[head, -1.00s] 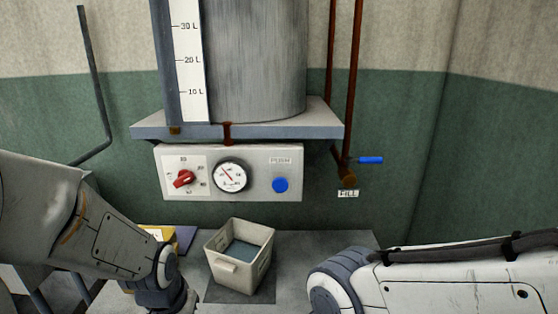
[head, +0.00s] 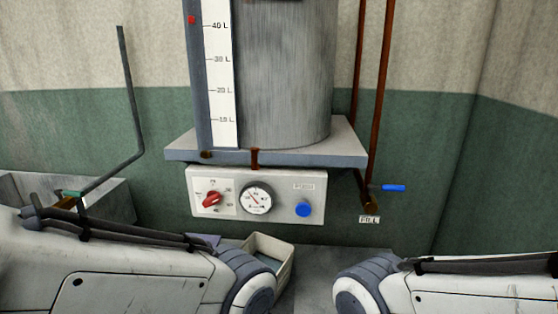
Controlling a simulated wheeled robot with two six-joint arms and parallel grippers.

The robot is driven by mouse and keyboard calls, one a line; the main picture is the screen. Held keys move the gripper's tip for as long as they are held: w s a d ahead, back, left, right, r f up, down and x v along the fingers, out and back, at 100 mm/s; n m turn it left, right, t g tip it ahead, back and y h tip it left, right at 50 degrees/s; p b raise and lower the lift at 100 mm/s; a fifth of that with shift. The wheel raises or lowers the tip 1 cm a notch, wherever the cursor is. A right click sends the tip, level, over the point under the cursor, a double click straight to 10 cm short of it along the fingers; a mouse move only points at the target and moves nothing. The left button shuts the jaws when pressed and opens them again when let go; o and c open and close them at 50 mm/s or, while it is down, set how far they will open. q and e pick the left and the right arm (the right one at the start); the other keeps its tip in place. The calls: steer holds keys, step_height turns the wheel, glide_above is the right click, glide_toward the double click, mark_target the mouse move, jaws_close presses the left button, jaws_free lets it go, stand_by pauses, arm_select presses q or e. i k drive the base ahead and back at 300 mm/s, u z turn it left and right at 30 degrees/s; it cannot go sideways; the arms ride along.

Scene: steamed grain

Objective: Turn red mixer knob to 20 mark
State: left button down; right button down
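The red mixer knob (head: 211,199) sits on a white dial plate at the left of the control panel (head: 280,212). The marks around the knob are too small to read surely; its pointer is tilted, not upright. My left arm comes in from the left, below the panel, and my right arm from the right. Neither arm touches the knob. Both grippers are outside the picture, so their state is hidden.
A round gauge (head: 256,198) and a blue button (head: 303,209) are right of the knob. A grey tank (head: 285,80) with a litre scale (head: 221,75) stands above. A blue-handled valve (head: 393,188) is at right. A bin (head: 270,247) is partly behind my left arm.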

mark_target(214, 197)
steer(key=u, duration=0.85)
steer(key=k, duration=1.15)
steer(key=u, duration=1.6)
steer(key=i, duration=0.8)
steer(key=z, duration=0.55)
steer(key=i, duration=0.55)
steer(key=z, duration=0.95)
steer(key=i, duration=0.35)
steer(key=z, duration=0.4)
